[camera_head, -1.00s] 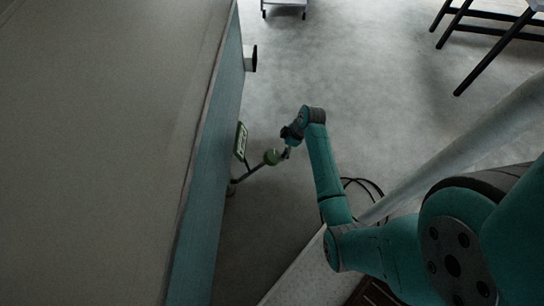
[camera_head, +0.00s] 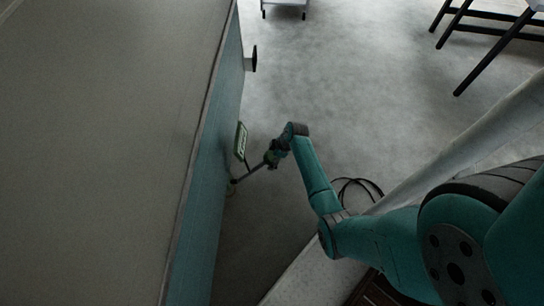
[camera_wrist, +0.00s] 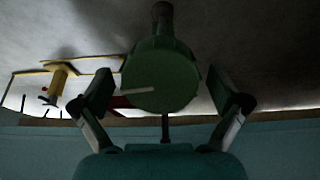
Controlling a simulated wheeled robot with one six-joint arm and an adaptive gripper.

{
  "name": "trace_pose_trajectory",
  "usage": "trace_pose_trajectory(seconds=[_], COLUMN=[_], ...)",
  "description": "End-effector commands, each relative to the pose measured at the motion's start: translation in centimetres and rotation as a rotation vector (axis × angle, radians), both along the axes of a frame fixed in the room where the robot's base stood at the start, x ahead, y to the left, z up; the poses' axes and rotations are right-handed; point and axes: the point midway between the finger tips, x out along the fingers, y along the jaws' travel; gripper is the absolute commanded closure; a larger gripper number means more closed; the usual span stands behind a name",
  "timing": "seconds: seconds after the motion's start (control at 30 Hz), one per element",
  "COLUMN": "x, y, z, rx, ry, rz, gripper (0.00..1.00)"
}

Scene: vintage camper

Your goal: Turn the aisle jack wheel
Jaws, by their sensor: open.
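The jack wheel shows in the wrist view as a dark green round head (camera_wrist: 160,78) with a white line on its face and a dark stem (camera_wrist: 162,12) behind it. In the head view a thin rod (camera_head: 250,172) runs to it from low on the teal panel, and my gripper mostly hides the wheel. My gripper (camera_wrist: 162,92) is open, with one finger on each side of the green head. Gaps show between the head and both fingers. In the head view my gripper (camera_head: 272,158) is at the rod's outer end.
A green-framed plate (camera_head: 241,141) is on the teal panel (camera_head: 208,165) just left of my gripper. A black knob (camera_head: 254,58) juts from the panel farther back. A dark cable (camera_head: 360,184) lies on the floor by my arm. Open floor (camera_head: 350,75) lies beyond.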

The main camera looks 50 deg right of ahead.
Motion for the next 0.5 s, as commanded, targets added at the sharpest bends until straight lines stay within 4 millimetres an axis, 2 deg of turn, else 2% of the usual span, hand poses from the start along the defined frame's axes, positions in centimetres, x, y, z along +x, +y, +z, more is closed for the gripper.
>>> trace_pose_trajectory(seconds=[0.17, 0.27, 0.4, 0.5], x=[0.01, 0.0, 0.01, 0.01], y=[0.01, 0.0, 0.0, -0.02], z=[0.0, 0.01, 0.01, 0.02], rx=[0.0, 0.0, 0.0, 0.0], ry=[0.0, 0.0, 0.0, 0.0], rz=[0.0, 0.0, 0.0, 0.0], gripper=[0.02, 0.24, 0.59, 0.61])
